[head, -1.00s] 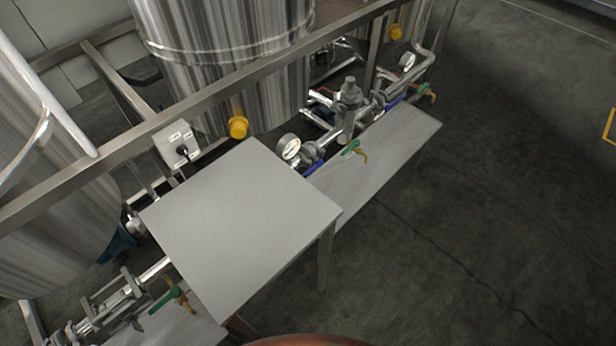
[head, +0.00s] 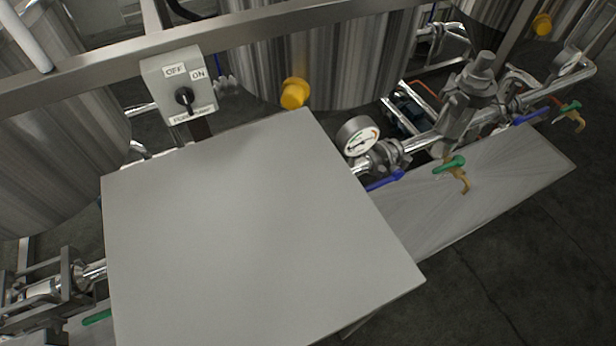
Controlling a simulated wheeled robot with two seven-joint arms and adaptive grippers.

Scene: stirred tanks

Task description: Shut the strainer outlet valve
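A grey strainer body (head: 468,92) with a capped top sits tilted in the steel pipe run at the right. A blue lever handle (head: 385,180) is on the pipe to its left, below a round gauge (head: 358,136). A second blue lever handle (head: 530,117) is on the pipe to its right. Both levers look roughly in line with the pipe. I cannot tell from any label which one is the outlet valve. Small brass taps with green handles (head: 450,164) (head: 571,106) are in front of the pipe. Neither of my grippers is in view.
A flat grey tabletop (head: 240,230) fills the centre front. A lower metal shelf (head: 480,195) lies under the pipe run. An OFF/ON switch box (head: 180,88) and yellow knobs (head: 294,93) (head: 542,24) are near the frame rail. Open dark floor (head: 540,270) lies at the lower right.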

